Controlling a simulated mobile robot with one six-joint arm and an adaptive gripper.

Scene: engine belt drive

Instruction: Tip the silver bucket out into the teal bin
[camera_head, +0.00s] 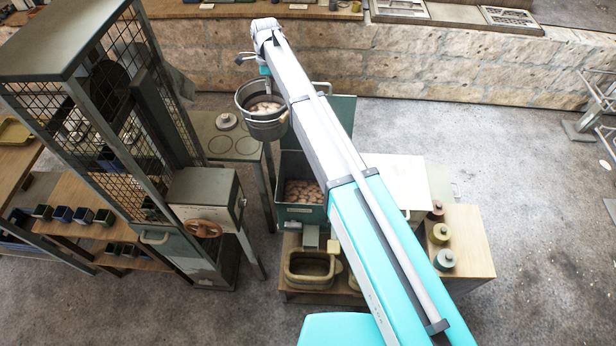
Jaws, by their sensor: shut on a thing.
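The silver bucket (268,129) hangs in the air at the upper middle, close to upright, with pale pinkish lumps (266,106) inside it. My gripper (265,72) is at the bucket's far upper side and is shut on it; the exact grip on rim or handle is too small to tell. The teal bin (300,213) stands below and to the right of the bucket in the picture, partly hidden by my arm. Similar pinkish lumps lie in the bin. The bucket appears apart from the bin.
A small green table (240,150) with ring marks and a weight (227,121) stands left of the bin. A tall mesh-sided machine (120,130) is at the left. A yellowish basin (310,270) sits in front of the bin. Several weights (444,259) stand at the right.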

